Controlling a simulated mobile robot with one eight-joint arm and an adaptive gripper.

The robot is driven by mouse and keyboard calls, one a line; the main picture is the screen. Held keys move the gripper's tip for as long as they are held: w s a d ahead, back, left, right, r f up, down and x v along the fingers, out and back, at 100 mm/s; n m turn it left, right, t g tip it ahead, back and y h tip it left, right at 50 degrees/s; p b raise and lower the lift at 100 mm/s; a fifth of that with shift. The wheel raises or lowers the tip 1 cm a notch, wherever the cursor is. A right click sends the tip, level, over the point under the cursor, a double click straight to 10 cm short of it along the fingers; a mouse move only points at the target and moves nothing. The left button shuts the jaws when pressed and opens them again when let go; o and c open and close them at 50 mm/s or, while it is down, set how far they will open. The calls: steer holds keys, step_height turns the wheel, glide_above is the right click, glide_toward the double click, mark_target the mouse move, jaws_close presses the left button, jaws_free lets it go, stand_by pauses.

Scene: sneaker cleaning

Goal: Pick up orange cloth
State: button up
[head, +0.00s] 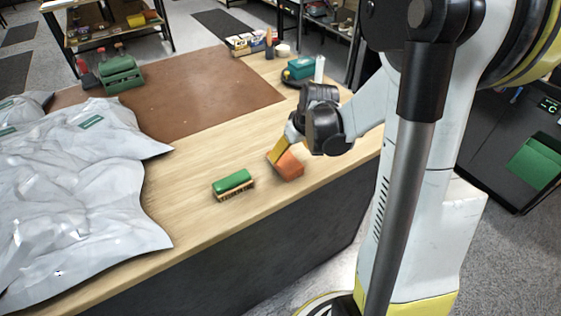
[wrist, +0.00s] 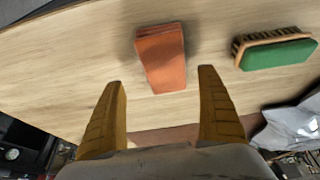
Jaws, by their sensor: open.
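The orange cloth (head: 290,166) lies folded in a block on the wooden table, near its front edge. In the wrist view the cloth (wrist: 162,58) sits at upper middle, ahead of the fingertips and between their lines. My gripper (head: 276,157) hangs over the cloth in the head view, and its finger partly covers it. In the wrist view my gripper (wrist: 160,80) has its two yellow fingers wide apart with nothing between them.
A green-backed brush (head: 233,181) lies on the table left of the cloth, and shows at right in the wrist view (wrist: 275,52). Grey plastic bags (head: 90,190) cover the table's left part. A brown mat (head: 190,95) lies behind. A green toolbox (head: 121,75) stands at back left.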

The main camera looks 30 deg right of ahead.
mark_target(285, 159)
steer(key=b+x, duration=0.1)
steer(key=x, duration=0.3)
steer(key=b+x, duration=0.1)
steer(key=x, duration=0.1)
steer(key=shift+s+a+b, duration=0.1)
steer(key=shift+a+b, duration=0.2)
steer(key=shift+a, duration=0.1)
steer(key=shift+r, duration=0.1)
steer(key=shift+c, duration=0.5)
steer(key=c, duration=1.2)
steer(key=shift+c, duration=0.2)
step_height(285, 159, up, 5)
steer(key=shift+f+p, duration=0.15)
steer(key=shift+p, duration=1.1)
steer(key=s+d+r+p, duration=0.3)
steer(key=s+d+r, duration=0.3)
steer(key=d, duration=0.4)
